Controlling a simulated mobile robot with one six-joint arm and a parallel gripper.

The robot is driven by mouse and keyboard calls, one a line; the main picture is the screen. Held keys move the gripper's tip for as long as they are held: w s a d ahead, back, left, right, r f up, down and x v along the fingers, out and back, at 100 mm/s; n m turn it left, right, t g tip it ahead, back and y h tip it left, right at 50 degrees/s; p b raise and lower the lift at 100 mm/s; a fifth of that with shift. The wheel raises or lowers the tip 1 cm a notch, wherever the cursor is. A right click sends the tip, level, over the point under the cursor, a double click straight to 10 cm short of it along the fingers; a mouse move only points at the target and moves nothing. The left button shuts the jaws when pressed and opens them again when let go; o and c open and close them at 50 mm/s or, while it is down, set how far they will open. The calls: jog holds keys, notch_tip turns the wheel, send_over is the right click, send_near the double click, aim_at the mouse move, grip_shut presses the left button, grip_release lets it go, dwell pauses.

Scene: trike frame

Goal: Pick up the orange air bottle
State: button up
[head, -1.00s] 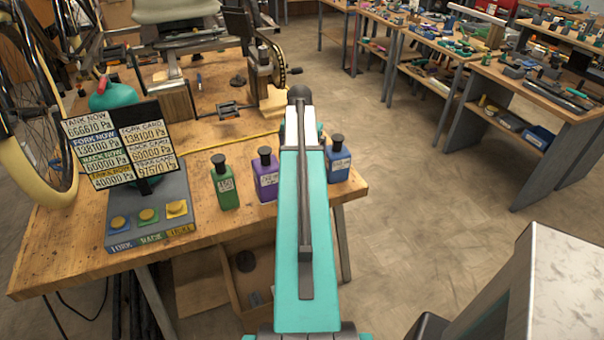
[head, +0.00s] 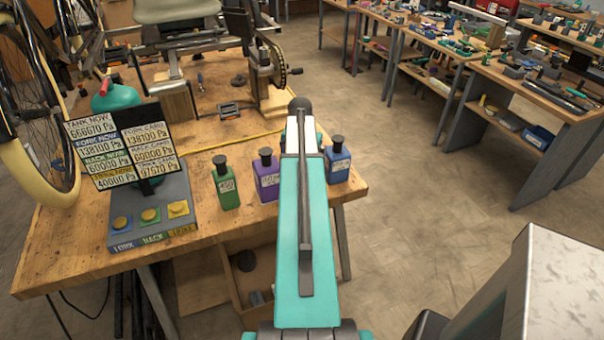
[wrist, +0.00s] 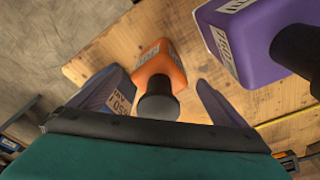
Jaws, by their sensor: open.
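The orange air bottle (wrist: 163,62) shows in the wrist view, with its dark cap towards my gripper. My gripper (wrist: 160,78) is open, its fingers spread on either side of the bottle. Whether they touch it, I cannot tell. In the head view the orange bottle and the fingers are hidden by my teal arm.
The purple bottle (head: 266,180) stands close by, and it fills the upper right of the wrist view (wrist: 255,40). A green bottle (head: 226,187) and a blue bottle (head: 338,163) stand on the wooden bench (head: 60,262). A button box with a pressure display (head: 128,145) stands left.

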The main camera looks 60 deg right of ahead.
jog(key=shift+d+f+p, duration=0.2)
jog(key=shift+f+p, duration=0.1)
jog(key=shift+f, duration=1.05)
jog(key=c, duration=1.8)
jog(key=shift+c, duration=0.2)
jog(key=shift+r, duration=0.2)
jog(key=shift+r+b, duration=0.85)
jog(key=shift+r, duration=0.65)
jog(key=s+a+r+b, duration=0.1)
jog(key=s+a+b, duration=0.3)
jog(key=s+a, duration=0.5)
jog(key=shift+a+b, duration=0.4)
jog(key=shift+s+b, duration=0.15)
jog(key=shift+b, duration=0.25)
